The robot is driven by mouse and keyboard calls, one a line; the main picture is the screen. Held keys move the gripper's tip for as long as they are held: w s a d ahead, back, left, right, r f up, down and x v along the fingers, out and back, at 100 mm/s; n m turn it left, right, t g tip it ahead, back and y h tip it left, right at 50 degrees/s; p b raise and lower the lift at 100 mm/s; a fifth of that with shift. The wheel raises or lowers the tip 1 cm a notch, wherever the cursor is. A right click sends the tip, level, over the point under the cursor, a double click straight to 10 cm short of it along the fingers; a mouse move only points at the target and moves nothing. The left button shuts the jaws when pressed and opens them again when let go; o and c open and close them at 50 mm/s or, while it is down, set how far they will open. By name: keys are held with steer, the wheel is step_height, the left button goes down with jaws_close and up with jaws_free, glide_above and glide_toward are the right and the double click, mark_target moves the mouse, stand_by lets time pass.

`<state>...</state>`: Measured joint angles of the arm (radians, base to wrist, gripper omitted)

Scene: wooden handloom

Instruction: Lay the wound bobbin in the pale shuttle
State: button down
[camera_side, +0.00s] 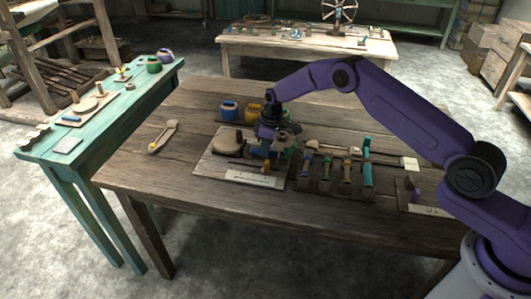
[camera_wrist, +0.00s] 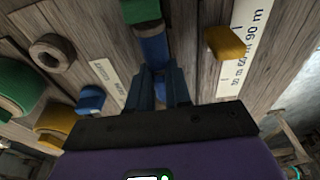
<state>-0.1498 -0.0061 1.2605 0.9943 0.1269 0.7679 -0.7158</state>
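A pale shuttle (camera_side: 163,135) lies by itself on the left part of the wooden table in the side view; it is not seen in the wrist view. My gripper (camera_side: 270,150) points down over a wooden board (camera_side: 215,162) at the table's middle. In the wrist view my gripper (camera_wrist: 158,78) has its two dark fingers on either side of a narrow blue piece. A blue cylinder (camera_wrist: 153,48) with a green end (camera_wrist: 140,10) lies just beyond the fingertips. I cannot tell which piece is the wound bobbin, or whether the fingers grip the blue piece.
Several tools, one a teal-handled one (camera_side: 368,165), lie right of my gripper. A yellow block (camera_wrist: 224,43) is close by at right. The table between board and shuttle is clear.

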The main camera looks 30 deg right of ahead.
steer(key=c, duration=1.9)
jaws_free()
steer(key=shift+o, duration=0.2)
steer(key=shift+r, duration=2.7)
steer(key=shift+r, duration=0.1)
steer(key=shift+r, duration=0.4)
step_height(320, 180, up, 4)
steer(key=s+d, duration=0.5)
steer(key=d, duration=0.6)
steer(key=s+d, duration=0.4)
steer(key=d, duration=0.8)
steer(key=shift+s+a+f, duration=0.1)
steer(key=shift+f, duration=2.5)
steer(key=shift+s+a+f, duration=0.1)
steer(key=shift+f, duration=2.45)
